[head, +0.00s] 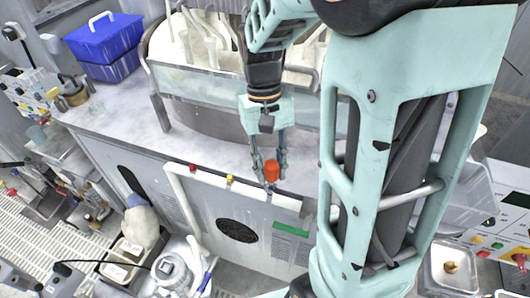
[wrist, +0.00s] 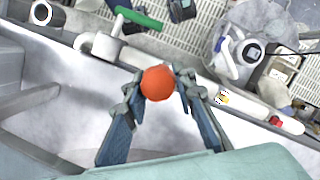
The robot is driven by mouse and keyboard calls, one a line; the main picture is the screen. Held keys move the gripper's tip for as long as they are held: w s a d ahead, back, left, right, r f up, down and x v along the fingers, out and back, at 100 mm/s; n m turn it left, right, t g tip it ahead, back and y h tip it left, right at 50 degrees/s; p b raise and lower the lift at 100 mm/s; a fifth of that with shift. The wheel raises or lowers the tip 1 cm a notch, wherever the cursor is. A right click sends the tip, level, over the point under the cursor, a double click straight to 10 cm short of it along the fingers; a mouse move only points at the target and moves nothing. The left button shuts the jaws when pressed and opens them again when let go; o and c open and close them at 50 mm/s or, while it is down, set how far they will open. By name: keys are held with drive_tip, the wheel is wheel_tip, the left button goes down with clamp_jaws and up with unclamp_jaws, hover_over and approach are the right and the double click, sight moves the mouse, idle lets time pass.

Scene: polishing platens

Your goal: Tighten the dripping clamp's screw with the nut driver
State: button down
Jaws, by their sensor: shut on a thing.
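My gripper (head: 270,164) is shut on the nut driver's orange-red handle (head: 271,172), in front of the bench edge. A short bit of the driver shows below the handle in the head view. In the wrist view my gripper (wrist: 160,84) has a fingertip on each side of the round handle end (wrist: 158,83), which hides the shaft. A white pipe (head: 207,178) runs along the bench front, with a red piece (head: 193,167) and a yellow piece (head: 229,180) on it, left of my gripper. I cannot tell which clamp drips; no drops or screw can be made out.
A round polishing machine (head: 200,115) stands on the grey bench (head: 105,115) behind my gripper. A blue bin (head: 105,38) sits at the back left. Below the pipe are a cabinet front with a green strip (head: 290,229) and a white container (head: 172,270).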

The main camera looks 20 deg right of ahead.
drive_tip(key=shift+f, duration=0.35)
drive_tip(key=c, duration=1.5)
unclamp_jaws()
drive_tip(key=shift+r, duration=0.1)
drive_tip(key=v, duration=1.2)
drive_tip(key=shift+c, duration=0.2)
